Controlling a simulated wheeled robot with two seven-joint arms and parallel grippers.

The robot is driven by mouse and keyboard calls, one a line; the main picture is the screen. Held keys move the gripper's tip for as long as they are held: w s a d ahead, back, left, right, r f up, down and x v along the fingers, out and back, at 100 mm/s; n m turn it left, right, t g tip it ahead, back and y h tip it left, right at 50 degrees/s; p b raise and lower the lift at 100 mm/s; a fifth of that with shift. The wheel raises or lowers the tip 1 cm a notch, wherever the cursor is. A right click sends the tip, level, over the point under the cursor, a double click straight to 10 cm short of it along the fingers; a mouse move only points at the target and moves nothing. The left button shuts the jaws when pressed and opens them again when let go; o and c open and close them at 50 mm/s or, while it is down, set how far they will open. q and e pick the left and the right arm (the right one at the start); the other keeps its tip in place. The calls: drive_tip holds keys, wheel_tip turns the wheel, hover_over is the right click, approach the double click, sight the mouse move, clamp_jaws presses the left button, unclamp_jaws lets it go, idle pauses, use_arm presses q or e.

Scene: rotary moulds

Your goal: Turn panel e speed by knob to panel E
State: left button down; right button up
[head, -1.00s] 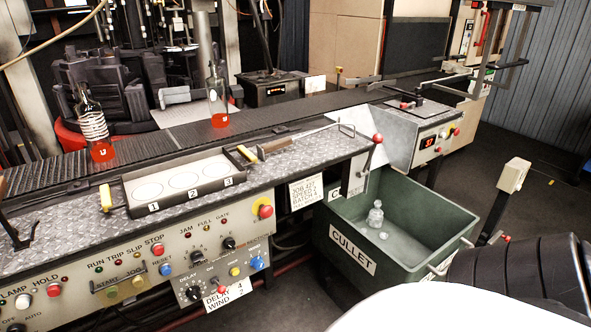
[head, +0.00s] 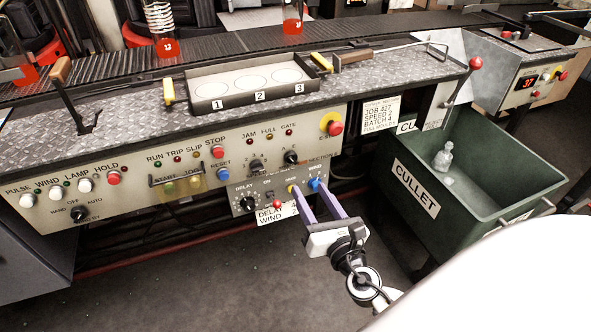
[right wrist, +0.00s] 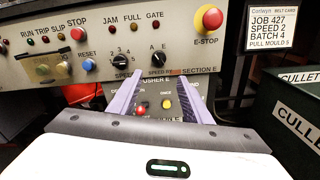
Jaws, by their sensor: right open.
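The black knob marked A and E (head: 291,157) is on the sloping control panel (head: 130,185), left of the red E-stop. In the right wrist view the knob (right wrist: 157,58) sits above the SECTION E label; its exact pointing direction is too small to tell. My right gripper (head: 307,189) is open with purple fingers, in front of the lower section panel, below the knob. In the right wrist view its fingertips (right wrist: 160,78) lie either side of and below the knob, with nothing between them. My left gripper is not in view.
A numbered black knob (right wrist: 121,61) is just left of the A/E knob. The E-stop (right wrist: 209,18) is to its right. The lower panel has a red button (right wrist: 141,106) and yellow button (right wrist: 167,104). A green cullet bin (head: 418,190) stands right. Floor in front is clear.

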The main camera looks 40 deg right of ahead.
sight(294, 162)
drive_tip(key=shift+n, duration=0.5)
drive_tip(key=x, duration=0.7)
drive_tip(key=r+x, duration=0.1)
drive_tip(key=x, duration=0.2)
drive_tip(key=shift+w, duration=0.4)
drive_tip(key=c, duration=1.1)
